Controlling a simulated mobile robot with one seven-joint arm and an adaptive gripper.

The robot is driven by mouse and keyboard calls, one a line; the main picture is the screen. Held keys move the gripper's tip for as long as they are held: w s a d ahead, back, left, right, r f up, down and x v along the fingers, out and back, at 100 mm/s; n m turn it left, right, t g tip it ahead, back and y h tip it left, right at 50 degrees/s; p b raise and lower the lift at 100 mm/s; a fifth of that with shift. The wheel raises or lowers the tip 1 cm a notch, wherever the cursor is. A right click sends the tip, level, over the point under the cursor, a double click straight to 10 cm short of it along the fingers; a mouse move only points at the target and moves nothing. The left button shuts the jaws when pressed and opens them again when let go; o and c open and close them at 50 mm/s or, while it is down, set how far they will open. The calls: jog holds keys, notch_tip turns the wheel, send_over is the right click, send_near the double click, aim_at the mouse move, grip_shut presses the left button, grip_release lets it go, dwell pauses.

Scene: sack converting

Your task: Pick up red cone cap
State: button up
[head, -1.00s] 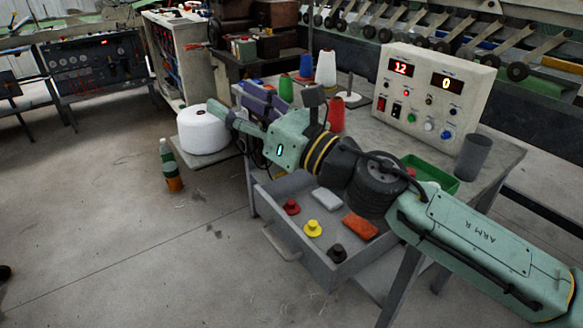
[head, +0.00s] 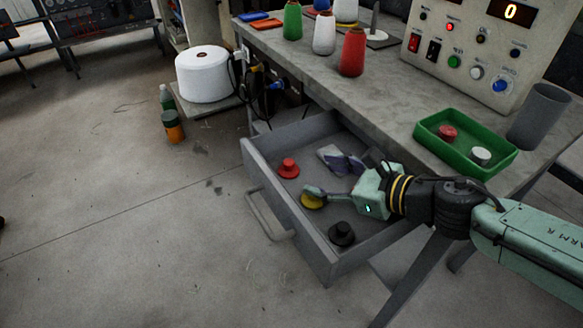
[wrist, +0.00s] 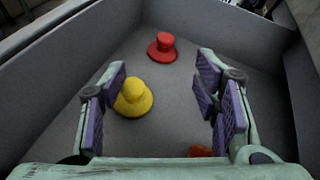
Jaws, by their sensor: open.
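The red cone cap (head: 288,168) stands upright on the floor of the open drawer, near its left front wall. In the wrist view the red cap (wrist: 162,46) is beyond the fingertips, near the top centre, with clear drawer floor around it. My gripper (head: 325,178) is open and low over the drawer, to the right of the red cap and apart from it. In the wrist view a yellow cap (wrist: 133,97) lies between the spread fingers of my gripper (wrist: 162,75), closer to the left finger. The head view shows the yellow cap (head: 312,203) partly hidden by a finger.
A black cap (head: 341,234) stands nearer the drawer's front. The drawer walls (head: 292,232) surround the caps. An orange-red piece (wrist: 200,151) shows at the wrist view's bottom. A green tray (head: 490,165) on the table holds a red and a white piece. Cones stand behind.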

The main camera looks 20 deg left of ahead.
aim_at(289, 166)
jog(key=x, duration=0.4)
jog(key=shift+r, duration=0.1)
jog(key=x, duration=0.4)
jog(key=shift+a+r+p, duration=0.3)
jog(key=shift+r, duration=0.05)
jog(key=shift+w+a+f, duration=0.2)
jog(key=shift+a, duration=0.25)
jog(key=shift+c, duration=0.3)
jog(key=c, duration=1)
